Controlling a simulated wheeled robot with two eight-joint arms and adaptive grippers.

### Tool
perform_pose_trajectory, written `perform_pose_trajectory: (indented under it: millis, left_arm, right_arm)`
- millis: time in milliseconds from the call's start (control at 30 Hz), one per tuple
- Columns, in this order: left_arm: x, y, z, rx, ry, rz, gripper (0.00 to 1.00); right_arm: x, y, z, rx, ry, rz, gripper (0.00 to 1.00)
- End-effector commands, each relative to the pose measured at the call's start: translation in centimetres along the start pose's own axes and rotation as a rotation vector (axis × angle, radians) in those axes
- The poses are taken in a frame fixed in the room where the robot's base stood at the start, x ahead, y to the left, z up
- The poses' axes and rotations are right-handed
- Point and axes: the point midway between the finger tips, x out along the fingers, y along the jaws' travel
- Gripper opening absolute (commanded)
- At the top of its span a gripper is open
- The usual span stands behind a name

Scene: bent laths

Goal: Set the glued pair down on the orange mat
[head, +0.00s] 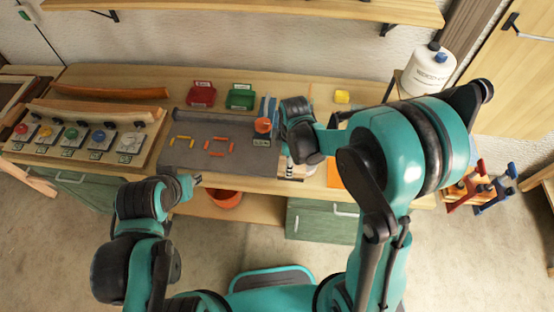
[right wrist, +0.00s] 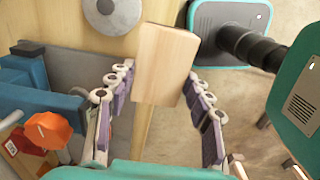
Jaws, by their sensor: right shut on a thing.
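My right gripper (right wrist: 157,88) is shut on the glued pair (right wrist: 165,58), a pale wooden block between its two fingers in the right wrist view. In the head view my right gripper (head: 291,170) is over the bench's front edge, and the pair cannot be made out clearly there. The orange mat (head: 334,175) shows as a strip just right of the gripper, partly hidden by my right arm. My left gripper (head: 196,181) is small at the bench's front edge, left of the right one, and its fingers are too unclear to read.
A blue vise with an orange handle (head: 263,125) stands left of my right gripper. A grey mat (head: 190,155) bears several small yellow and orange pieces. Red (head: 202,95) and green (head: 240,97) trays, a yellow block (head: 342,96) and a white bottle (head: 428,72) stand further back.

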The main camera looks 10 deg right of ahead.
Motion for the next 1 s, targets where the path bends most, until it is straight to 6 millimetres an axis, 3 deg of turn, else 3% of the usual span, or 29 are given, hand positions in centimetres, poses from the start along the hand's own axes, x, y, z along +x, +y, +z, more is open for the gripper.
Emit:
perform_pose_trajectory:
  millis: [667, 1000]
  left_arm:
    - [-1.1, 0.0, -0.8, 0.000, 0.000, 0.000, 0.33]
    - [0.0, 0.0, 0.0, 0.000, 0.000, 0.000, 0.33]
  right_arm:
    - [-0.1, 0.0, 10.1, 0.004, 0.000, 0.000, 0.26]
    - [0.7, 2.7, 14.3, 0.003, 0.000, 0.000, 0.26]
